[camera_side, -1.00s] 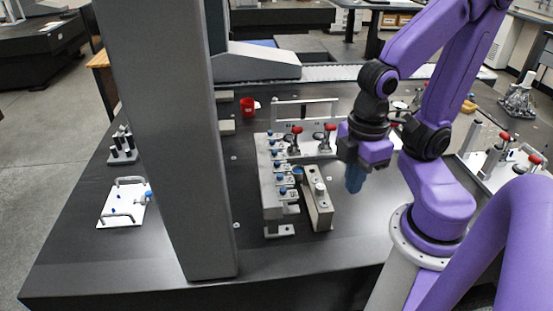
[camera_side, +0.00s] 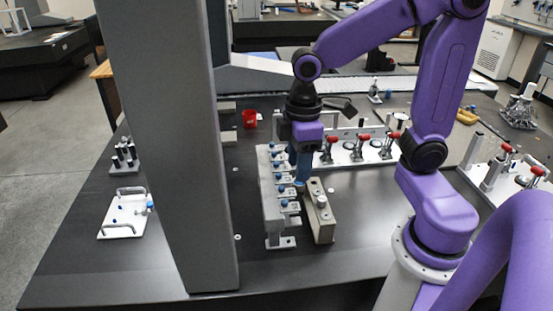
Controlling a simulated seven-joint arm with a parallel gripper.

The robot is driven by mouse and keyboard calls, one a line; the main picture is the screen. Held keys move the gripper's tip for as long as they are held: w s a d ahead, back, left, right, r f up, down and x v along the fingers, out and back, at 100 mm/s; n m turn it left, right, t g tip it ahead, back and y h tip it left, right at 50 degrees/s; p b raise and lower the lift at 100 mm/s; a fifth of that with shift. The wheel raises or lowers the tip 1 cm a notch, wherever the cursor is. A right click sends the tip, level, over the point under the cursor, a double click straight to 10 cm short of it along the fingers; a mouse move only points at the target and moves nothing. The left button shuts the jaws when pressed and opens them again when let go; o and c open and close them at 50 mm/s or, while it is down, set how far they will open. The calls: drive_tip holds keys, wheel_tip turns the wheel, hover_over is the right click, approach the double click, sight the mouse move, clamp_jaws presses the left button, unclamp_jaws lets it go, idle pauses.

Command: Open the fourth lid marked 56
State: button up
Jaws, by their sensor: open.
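A grey block (camera_side: 272,218) stands on the dark table and carries a row of small lids with blue knobs (camera_side: 281,190). The lids run from near to far, and their markings are too small to read, so I cannot tell which one is marked 56. My gripper (camera_side: 301,182) points down with blue fingers just right of the row, close to its middle knobs. It is open with nothing visible between the fingers. Whether it touches a lid cannot be told.
A beige block with a round knob (camera_side: 321,203) stands close to the right of the row. Red-handled clamps (camera_side: 357,148) on a white plate lie behind. A red cup (camera_side: 250,119) is at back left. A grey column (camera_side: 170,150) rises at left. Bare table lies in front.

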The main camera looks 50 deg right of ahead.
drive_tip(key=w+d+m, duration=0.2)
drive_tip(key=w+d, duration=0.4)
drive_tip(key=w, duration=0.6)
drive_tip(key=m, duration=0.2)
approach(276, 163)
wheel_tip(276, 163, down, 8)
drive_tip(key=shift+w+f, duration=0.1)
drive_tip(key=shift+c, duration=0.3)
